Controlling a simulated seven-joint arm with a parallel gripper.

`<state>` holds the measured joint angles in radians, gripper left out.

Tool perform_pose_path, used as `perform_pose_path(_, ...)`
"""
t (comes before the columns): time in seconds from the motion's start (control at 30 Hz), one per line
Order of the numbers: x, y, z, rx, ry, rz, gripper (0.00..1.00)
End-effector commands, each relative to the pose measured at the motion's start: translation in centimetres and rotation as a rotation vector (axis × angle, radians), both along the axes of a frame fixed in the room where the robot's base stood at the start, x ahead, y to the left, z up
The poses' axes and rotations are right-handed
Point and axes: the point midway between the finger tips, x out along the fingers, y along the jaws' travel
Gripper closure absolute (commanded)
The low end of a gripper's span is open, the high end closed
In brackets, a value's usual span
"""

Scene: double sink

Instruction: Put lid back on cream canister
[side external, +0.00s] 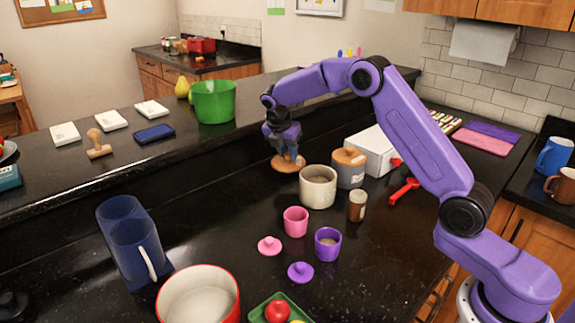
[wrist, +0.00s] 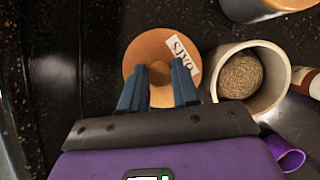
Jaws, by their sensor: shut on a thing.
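The cream canister (side external: 318,190) stands upright and open on the black counter. Its inside shows a tan, grainy content in the wrist view, where the canister's rim (wrist: 222,84) is right of my gripper. A round wooden lid (side external: 286,164) with a white label is at my gripper (side external: 291,153), left of and behind the canister. In the wrist view my gripper's blue fingers (wrist: 158,88) are shut on the knob of this lid (wrist: 140,52). The lid looks level and beside the canister, not over it. Whether it touches the counter I cannot tell.
A grey-blue canister with a wooden lid (side external: 349,168) stands close behind the cream one. A small brown jar (side external: 357,206), a pink cup (side external: 295,220) and a purple cup (side external: 328,243) stand in front. A raised ledge (side external: 230,135) runs behind my gripper.

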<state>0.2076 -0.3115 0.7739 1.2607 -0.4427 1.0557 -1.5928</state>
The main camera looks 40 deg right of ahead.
Motion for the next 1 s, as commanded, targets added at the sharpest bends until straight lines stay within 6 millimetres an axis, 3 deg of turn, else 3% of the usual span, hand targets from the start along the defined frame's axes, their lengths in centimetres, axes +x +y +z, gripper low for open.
perform_pose_path(0.27,-1.0,0.0,3.5,0.003,-0.002,-0.023,1.0)
perform_pose_path(0.6,-7.9,-0.4,7.2,0.004,-0.001,-0.173,1.0)
perform_pose_path(0.8,-10.7,-0.6,8.1,0.001,0.0,-0.234,1.0)
perform_pose_path(1.0,-11.4,-0.7,7.9,0.0,0.001,-0.25,1.0)
